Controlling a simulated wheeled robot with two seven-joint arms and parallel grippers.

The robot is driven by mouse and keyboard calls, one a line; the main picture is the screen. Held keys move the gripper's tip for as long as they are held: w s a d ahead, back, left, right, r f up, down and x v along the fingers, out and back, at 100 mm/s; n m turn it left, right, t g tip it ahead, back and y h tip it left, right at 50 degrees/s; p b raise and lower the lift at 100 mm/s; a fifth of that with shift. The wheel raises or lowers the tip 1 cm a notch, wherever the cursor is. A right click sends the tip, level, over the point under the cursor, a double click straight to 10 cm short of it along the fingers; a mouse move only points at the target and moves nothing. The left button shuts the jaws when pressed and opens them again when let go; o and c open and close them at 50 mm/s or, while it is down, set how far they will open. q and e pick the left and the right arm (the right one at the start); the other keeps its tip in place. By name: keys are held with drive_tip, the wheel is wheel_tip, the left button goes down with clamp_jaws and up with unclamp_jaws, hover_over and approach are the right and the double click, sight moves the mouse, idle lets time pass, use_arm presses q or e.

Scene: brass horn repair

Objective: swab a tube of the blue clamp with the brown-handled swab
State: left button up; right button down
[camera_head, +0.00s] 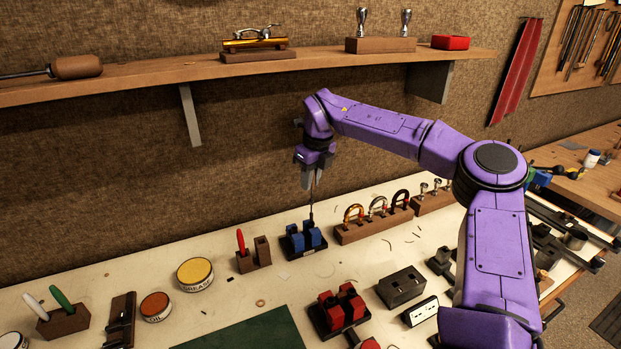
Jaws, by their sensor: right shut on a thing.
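My right gripper (312,180) is above the blue clamp, fingers pointing down. It is shut on a thin, dark upright rod (312,206), which looks like the swab. Its brown handle is not clearly visible between the fingers. The blue clamp (303,240), with blue jaws on a dark base, stands on the bench straight below. The rod's lower end comes down at the top of the clamp. I cannot tell whether it is inside a tube; the tubes are too small to make out. My left gripper is not in view.
A wooden holder (254,260) with a red handle is left of the blue clamp, and a block with horseshoe-shaped pieces (374,226) is right. A red clamp (338,311) stands in front. A shelf (340,56) runs along the wall behind. Grease tin (195,274) stands left.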

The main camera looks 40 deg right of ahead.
sight(311, 200)
drive_tip(key=shift+f+b, duration=1.85)
drive_tip(key=shift+f, duration=1.1)
drive_tip(key=shift+r, duration=0.1)
drive_tip(key=shift+r+p, duration=1.9)
drive_tip(key=shift+r, duration=0.1)
drive_tip(key=shift+f, duration=0.2)
drive_tip(key=shift+f+b, duration=1.4)
drive_tip(key=shift+f, duration=0.55)
drive_tip(key=shift+r, duration=0.15)
